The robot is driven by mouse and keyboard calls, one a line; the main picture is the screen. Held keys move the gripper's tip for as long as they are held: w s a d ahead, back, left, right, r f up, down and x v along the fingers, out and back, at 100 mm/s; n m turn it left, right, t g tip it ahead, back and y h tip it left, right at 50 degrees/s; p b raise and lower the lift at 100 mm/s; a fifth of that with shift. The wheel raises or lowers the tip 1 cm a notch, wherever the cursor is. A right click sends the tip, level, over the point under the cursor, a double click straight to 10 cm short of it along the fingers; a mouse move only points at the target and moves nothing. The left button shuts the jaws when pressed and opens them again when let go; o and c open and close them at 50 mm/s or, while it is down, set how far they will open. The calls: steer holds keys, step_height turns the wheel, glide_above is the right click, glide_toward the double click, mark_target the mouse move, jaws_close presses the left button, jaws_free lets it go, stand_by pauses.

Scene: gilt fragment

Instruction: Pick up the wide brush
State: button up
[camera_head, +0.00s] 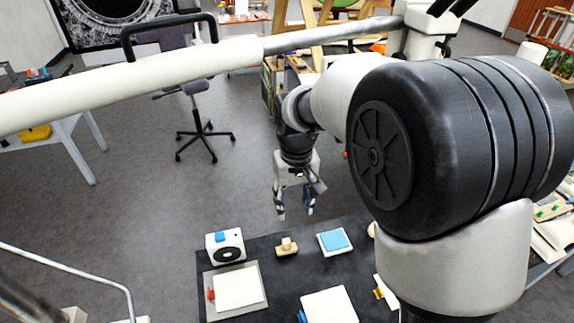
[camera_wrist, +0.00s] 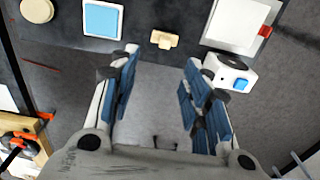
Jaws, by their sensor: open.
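A small tan wooden piece (camera_head: 287,246) with a raised stub lies on the dark table mat (camera_head: 285,273) near its far edge. It also shows in the wrist view (camera_wrist: 164,40), just beyond my fingertips. It may be the wide brush; its bristles cannot be made out. My gripper (camera_head: 295,214) points down beyond the table's far edge, apart from this piece. In the wrist view my gripper (camera_wrist: 162,57) has its blue-padded fingers spread wide, with only grey floor between them.
A white box with a dark disc (camera_head: 226,246) stands left of the tan piece, and a blue square pad (camera_head: 334,240) lies right. A tray (camera_head: 263,300) with a white sheet is nearer. A round tan thing (camera_wrist: 37,9) shows in the wrist view.

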step_height(320, 180, down, 3)
steer(key=w+a, duration=0.1)
steer(key=a, duration=0.1)
steer(key=b, duration=0.3)
glide_above(287, 240)
step_height(287, 240, down, 10)
steer(key=shift+s+d+f, duration=0.1)
steer(key=shift+s, duration=0.05)
steer(key=shift+a+f+b, duration=0.2)
steer(key=shift+f+b, duration=1.2)
steer(key=shift+f, duration=1.7)
steer(key=shift+c, duration=0.5)
jaws_close()
